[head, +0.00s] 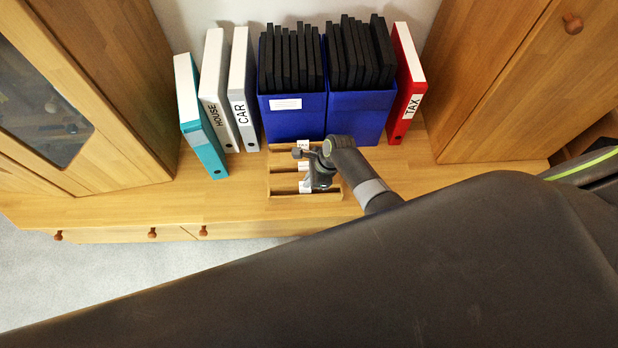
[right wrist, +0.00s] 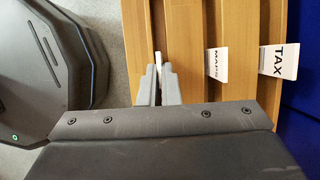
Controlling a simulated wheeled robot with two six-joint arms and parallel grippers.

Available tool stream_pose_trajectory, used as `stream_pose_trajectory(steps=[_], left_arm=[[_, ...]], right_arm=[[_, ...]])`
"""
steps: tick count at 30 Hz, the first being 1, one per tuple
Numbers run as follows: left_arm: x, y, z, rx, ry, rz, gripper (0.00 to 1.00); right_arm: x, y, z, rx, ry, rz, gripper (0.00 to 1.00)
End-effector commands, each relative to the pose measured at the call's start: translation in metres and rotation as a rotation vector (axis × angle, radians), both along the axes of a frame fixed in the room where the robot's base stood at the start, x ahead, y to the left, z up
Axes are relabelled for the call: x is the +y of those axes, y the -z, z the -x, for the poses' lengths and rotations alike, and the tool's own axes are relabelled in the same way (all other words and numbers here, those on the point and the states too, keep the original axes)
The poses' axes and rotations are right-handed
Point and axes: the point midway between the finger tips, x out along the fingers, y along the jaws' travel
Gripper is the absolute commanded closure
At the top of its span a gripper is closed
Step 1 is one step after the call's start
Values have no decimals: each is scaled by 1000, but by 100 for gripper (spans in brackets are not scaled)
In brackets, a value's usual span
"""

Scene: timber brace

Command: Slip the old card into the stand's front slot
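The wooden stand (head: 277,190) sits on the cabinet top in front of the blue boxes, with slots running left to right; it also shows in the right wrist view (right wrist: 186,30). My right gripper (head: 308,184) is over the stand's front part. In the right wrist view my right gripper (right wrist: 157,72) has its fingers close together on a thin white card (right wrist: 158,59), seen edge-on at the front slot. Whether the card's lower edge is inside the slot is hidden. A TAX card (right wrist: 279,61) stands in the back slot and another lettered card (right wrist: 217,62) in the middle slot. My left gripper is out of view.
Blue boxes (head: 292,125) of black folders stand close behind the stand. Teal (head: 205,145), HOUSE (head: 218,115) and CAR (head: 243,110) binders are at left, a red TAX binder (head: 405,100) at right. The cabinet top is clear left of the stand.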

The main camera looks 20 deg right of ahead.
Motion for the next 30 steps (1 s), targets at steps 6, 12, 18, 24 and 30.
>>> stream_pose_trajectory(steps=[6,12,18,24,30], left_arm=[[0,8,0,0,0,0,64],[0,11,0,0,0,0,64],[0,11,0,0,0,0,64],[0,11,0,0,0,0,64],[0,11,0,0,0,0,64]], right_arm=[[0,10,0,-1,0,0,100],[0,15,0,-1,0,0,100],[0,14,0,-1,0,0,100],[0,14,0,-1,0,0,72],[0,14,0,-1,0,0,71]])
